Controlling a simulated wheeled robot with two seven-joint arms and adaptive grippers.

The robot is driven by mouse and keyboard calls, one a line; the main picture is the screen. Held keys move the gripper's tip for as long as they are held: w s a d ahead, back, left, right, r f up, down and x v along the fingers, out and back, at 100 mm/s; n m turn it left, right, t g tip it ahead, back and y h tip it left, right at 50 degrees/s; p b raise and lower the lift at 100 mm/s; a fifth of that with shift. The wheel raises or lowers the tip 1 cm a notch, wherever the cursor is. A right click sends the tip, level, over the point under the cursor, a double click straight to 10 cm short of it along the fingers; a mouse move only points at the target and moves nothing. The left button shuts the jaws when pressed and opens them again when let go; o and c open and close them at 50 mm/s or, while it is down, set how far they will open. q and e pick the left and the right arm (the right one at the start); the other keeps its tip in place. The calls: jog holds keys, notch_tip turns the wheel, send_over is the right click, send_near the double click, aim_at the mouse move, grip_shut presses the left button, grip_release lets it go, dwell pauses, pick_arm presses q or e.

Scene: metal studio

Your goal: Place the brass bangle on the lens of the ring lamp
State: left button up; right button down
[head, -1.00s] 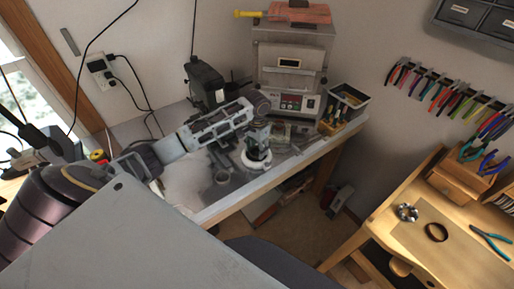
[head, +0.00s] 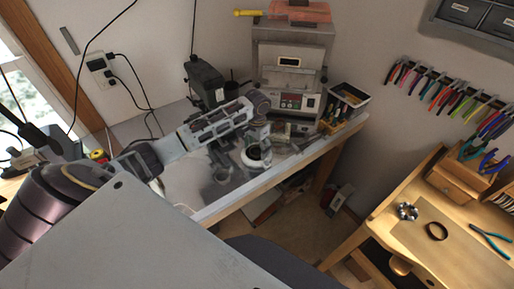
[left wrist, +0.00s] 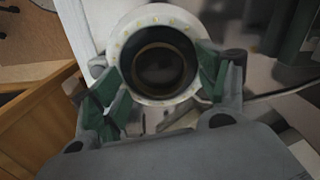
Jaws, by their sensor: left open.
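The ring lamp shows in the left wrist view as a white ring (left wrist: 120,38) around a dark lens. A thin brown-gold ring, which looks like the brass bangle (left wrist: 137,57), lies inside the white ring over the lens. Whether it rests flat there is hard to tell. My left gripper (left wrist: 158,90) is open, with its green-padded fingers on either side of the lamp head and apart from the bangle. In the head view the left gripper (head: 258,143) is right over the white lamp head (head: 256,164), which it partly hides. My right gripper is out of view.
A small furnace (head: 291,75) and a tool bin (head: 348,97) stand behind the lamp on the grey bench (head: 235,203). A dark device (head: 205,82) stands behind my arm. A wooden bench at right holds a dark ring (head: 437,231) and pliers (head: 490,241).

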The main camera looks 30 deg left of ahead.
pick_arm(q)
notch_tip(320, 180, up, 12)
jog(key=b, duration=0.2)
dwell(0.5)
dwell(0.4)
